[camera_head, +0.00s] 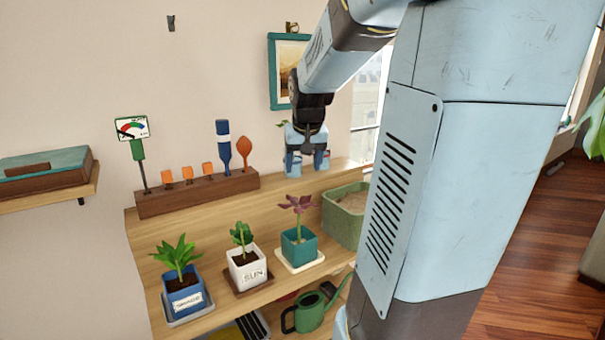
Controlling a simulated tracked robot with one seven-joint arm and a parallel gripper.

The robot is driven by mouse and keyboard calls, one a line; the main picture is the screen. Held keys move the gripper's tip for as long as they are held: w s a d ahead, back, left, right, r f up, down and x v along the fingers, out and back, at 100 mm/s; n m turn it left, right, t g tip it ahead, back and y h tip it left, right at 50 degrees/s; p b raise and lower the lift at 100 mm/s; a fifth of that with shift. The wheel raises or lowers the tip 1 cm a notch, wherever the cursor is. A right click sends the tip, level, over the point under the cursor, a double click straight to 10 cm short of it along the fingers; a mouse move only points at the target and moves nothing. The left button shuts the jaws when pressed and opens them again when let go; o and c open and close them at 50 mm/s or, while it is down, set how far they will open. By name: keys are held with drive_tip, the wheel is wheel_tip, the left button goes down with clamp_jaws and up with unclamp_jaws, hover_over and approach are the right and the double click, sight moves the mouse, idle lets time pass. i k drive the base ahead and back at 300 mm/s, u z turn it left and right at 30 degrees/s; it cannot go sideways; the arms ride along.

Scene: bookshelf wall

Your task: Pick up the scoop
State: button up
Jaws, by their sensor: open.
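An orange tool with a rounded, spoon-like head, which looks like the scoop (244,147), stands upright at the right end of a long dark wooden holder (198,193) on the upper shelf. My gripper (307,164) is open and points down over the shelf, to the right of the scoop and apart from it. The lower end of the scoop is hidden in the holder.
The holder also has a blue tool (223,147), several small orange pieces and a meter (133,128). Potted plants in a blue pot (184,298), a white pot (247,269) and a teal pot (299,247) stand in front. A green planter (346,214) sits right, below my gripper.

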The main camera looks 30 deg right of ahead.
sight(328, 289)
drive_tip(key=u, duration=1.95)
drive_tip(key=i, duration=0.1)
drive_tip(key=z, duration=3.1)
